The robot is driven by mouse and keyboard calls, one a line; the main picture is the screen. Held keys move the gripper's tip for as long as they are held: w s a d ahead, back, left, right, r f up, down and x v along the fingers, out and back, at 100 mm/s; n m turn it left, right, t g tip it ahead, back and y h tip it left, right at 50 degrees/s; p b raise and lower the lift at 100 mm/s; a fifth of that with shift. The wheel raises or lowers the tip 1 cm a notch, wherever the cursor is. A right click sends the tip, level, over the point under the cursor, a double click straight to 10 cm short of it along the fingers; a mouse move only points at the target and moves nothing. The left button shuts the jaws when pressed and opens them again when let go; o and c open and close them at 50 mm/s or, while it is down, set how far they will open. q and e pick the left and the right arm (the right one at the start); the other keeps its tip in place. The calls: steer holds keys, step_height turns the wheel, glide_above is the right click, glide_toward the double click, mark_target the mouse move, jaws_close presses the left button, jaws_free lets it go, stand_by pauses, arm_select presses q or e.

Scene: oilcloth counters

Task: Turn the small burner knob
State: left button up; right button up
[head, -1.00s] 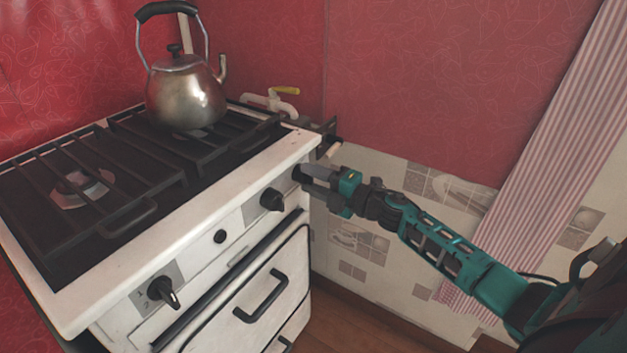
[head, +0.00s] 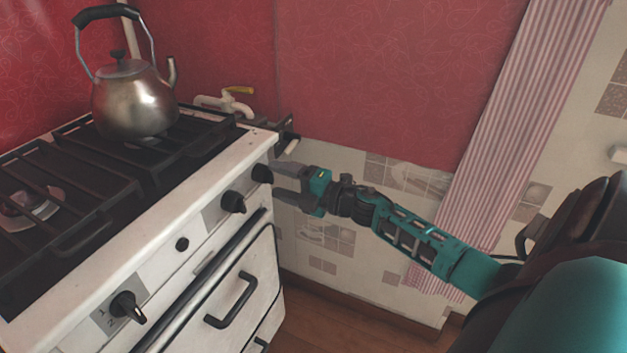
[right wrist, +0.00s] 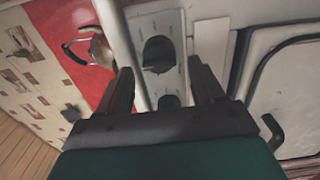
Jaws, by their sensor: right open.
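The white stove's front panel (head: 210,222) carries black knobs. The far-right knob (head: 262,173) is just left of my right gripper (head: 276,182), whose fingers are open. Another black knob (head: 233,202) is a little nearer, then a small round black one (head: 182,244), then a larger one (head: 128,307) at the left. In the right wrist view, one knob (right wrist: 158,53) shows beyond the fingertips, and another (right wrist: 168,102) sits lower, between the fingers, partly hidden by the gripper body. I cannot tell whether the fingers touch it. My left gripper is not in view.
A metal kettle (head: 134,98) stands on the black grates (head: 110,175). A pipe with a yellow-handled valve (head: 228,99) is behind the stove. The oven door handle (head: 232,300) projects below the knobs. A striped curtain (head: 505,140) hangs at the right.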

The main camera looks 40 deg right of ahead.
steer(key=p+v, duration=0.1)
steer(key=v, duration=0.9)
steer(key=shift+s, duration=0.3)
stand_by(0.4)
stand_by(0.4)
